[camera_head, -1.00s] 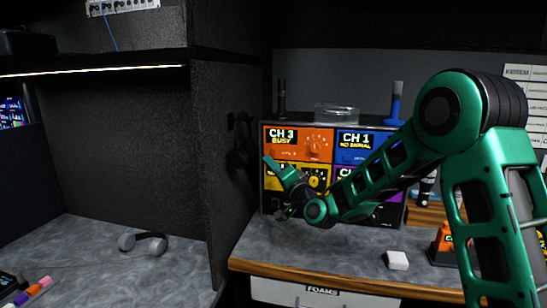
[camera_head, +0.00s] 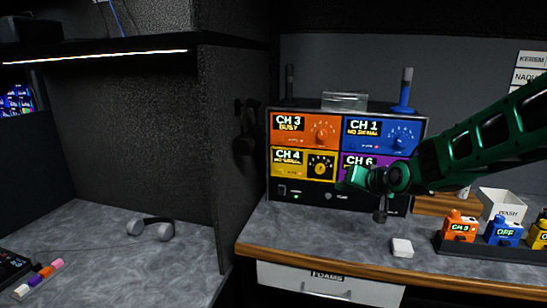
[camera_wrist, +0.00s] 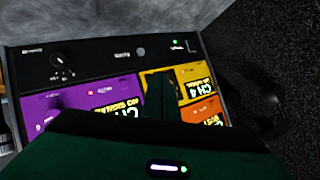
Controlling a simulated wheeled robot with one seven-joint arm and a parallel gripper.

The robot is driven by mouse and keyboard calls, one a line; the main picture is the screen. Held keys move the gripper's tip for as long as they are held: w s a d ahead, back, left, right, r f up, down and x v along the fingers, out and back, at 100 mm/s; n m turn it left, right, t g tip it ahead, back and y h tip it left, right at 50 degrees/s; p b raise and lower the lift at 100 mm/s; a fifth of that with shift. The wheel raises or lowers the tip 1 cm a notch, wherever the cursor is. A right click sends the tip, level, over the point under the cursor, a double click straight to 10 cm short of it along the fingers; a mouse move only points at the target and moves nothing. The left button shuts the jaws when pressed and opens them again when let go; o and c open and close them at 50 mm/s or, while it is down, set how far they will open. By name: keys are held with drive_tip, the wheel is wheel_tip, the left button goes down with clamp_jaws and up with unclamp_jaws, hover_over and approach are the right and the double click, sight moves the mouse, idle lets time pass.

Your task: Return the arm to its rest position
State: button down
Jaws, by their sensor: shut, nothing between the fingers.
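My green arm reaches in from the right edge in the head view, its forearm sloping down to the left. My gripper (camera_head: 347,184) is in front of the lower right part of the channel receiver rack (camera_head: 300,191) and hides part of its purple CH 6 panel. In the wrist view my gripper (camera_wrist: 157,80) shows as dark green fingers close together, with nothing held. The rack's purple, yellow and orange panels (camera_wrist: 90,105) lie beyond the fingers, upside down in that picture.
A white block (camera_head: 402,247) lies on the grey counter near the wooden front edge. A tray of coloured channel packs (camera_head: 490,250) and a white WASH box (camera_head: 503,204) stand at the right. Antennas rise behind the rack. Headphones (camera_head: 150,229) lie on the left desk.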

drive_tip(key=s+d+f+m+g+h, duration=0.1)
drive_tip(key=s+d+f+g+h, duration=0.15)
drive_tip(key=s+d, duration=0.75)
drive_tip(key=s+d+f+m+g+h, duration=0.15)
drive_tip(key=s+d+g, duration=0.25)
drive_tip(key=s+d, duration=0.55)
drive_tip(key=s+f+m+g, duration=0.2)
drive_tip(key=s+g, duration=0.3)
drive_tip(key=s, duration=1.9)
drive_tip(key=shift+s+d+f, duration=0.25)
drive_tip(key=shift+f, duration=0.15)
drive_tip(key=shift+w+f, duration=0.25)
drive_tip(key=shift+w, duration=0.4)
